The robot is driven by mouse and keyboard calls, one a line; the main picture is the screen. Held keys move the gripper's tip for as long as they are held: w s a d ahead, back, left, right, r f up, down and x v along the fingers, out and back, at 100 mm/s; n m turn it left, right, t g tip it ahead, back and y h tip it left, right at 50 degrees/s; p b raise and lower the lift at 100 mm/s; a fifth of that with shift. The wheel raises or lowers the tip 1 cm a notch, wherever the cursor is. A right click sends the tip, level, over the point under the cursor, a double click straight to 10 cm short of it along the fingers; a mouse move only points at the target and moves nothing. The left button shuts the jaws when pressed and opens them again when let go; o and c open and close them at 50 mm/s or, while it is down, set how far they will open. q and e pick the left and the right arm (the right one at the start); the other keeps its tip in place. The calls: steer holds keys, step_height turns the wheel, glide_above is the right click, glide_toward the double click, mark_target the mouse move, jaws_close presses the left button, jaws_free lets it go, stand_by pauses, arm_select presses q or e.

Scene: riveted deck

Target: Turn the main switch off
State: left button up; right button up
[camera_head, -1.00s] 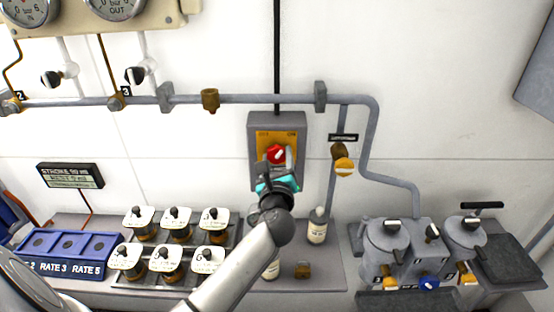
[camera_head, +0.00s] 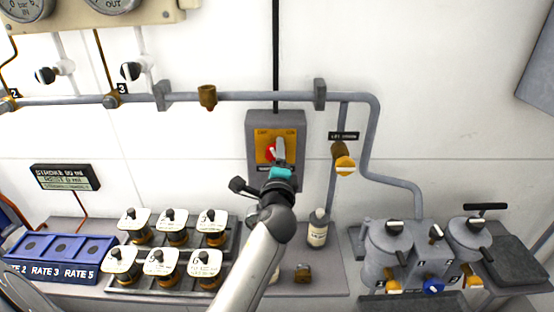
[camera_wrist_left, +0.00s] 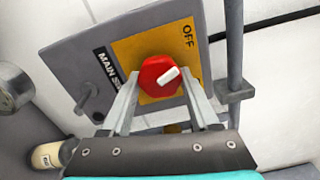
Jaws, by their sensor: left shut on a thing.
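The main switch is a grey box (camera_head: 254,125) on the white wall with a yellow plate (camera_head: 262,140) marked OFF and ON. Its red knob (camera_head: 270,152) is partly hidden by my gripper in the head view. In the left wrist view the red knob (camera_wrist_left: 152,84) shows whole, with a white pointer bar slanting toward the upper right, roughly toward the OFF lettering. My left gripper (camera_head: 277,155) reaches up to the switch from below. In the wrist view its two fingers (camera_wrist_left: 160,88) sit on either side of the knob, shut on it. My right gripper is not in view.
A bottle (camera_head: 318,232) and several capped jars (camera_head: 170,228) stand on the shelf below. Grey canisters (camera_head: 388,245) stand at right.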

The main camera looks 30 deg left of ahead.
arm_select(q)
steer(key=shift+n+b, duration=0.5)
steer(key=shift+n, duration=1.7)
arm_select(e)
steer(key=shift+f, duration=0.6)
arm_select(q)
steer(key=o, duration=1.4)
steer(key=shift+r, duration=0.1)
steer(key=shift+c, duration=0.2)
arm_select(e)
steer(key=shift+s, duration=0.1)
